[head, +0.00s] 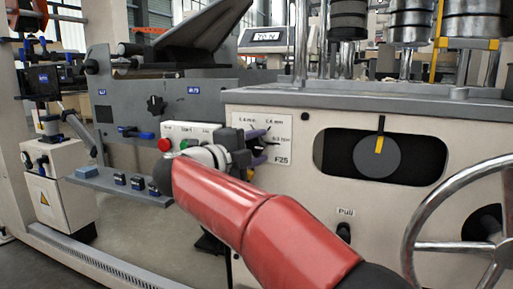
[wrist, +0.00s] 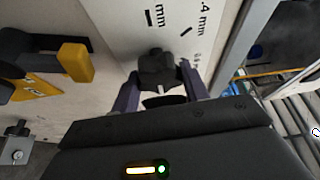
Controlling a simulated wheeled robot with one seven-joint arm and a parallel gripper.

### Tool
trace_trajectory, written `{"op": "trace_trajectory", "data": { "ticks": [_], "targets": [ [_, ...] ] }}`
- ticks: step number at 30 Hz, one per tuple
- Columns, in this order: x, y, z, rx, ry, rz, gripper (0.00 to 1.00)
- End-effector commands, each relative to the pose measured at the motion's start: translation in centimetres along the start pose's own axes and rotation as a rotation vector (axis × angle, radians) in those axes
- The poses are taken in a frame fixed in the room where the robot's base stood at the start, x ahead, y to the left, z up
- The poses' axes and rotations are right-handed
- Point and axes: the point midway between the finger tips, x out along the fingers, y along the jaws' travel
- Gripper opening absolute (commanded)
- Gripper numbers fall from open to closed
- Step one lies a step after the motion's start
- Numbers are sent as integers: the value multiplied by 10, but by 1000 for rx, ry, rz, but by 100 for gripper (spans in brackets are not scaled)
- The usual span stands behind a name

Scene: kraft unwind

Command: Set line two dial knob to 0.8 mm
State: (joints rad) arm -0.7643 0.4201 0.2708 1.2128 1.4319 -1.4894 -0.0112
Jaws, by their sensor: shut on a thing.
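The black dial knob (wrist: 158,72) sits between the two dark purple fingers of my gripper (wrist: 159,90) in the wrist view. The fingers are closed on its sides. A short pale mark shows at the knob's lower edge, towards my gripper. The white dial plate (head: 282,130) carries several mm labels and tick marks around the knob; most are too small or cut off to read surely. In the head view my gripper (head: 258,150) reaches the plate, and its hand hides much of the knob. The knob's exact setting cannot be told.
A control box with a red button (head: 165,145) stands just left of my wrist. A yellow lever (wrist: 77,62) lies left of the knob in the wrist view. A handwheel (head: 470,245) and a window with a grey disc (head: 377,155) are to the right.

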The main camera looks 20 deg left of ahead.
Motion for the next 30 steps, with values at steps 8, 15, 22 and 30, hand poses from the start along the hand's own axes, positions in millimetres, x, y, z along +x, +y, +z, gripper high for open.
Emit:
{"op": "trace_trajectory", "data": {
  "ticks": [8, 15, 22, 30],
  "targets": [
    [0, 0, 0, 0, -2, 0, 46],
    [0, 0, 0, -1, -1, 0, 66],
    [-3, 0, 0, -1, -2, 0, 66],
    [-44, 0, 1, -1, -4, 0, 66]
  ]
}}
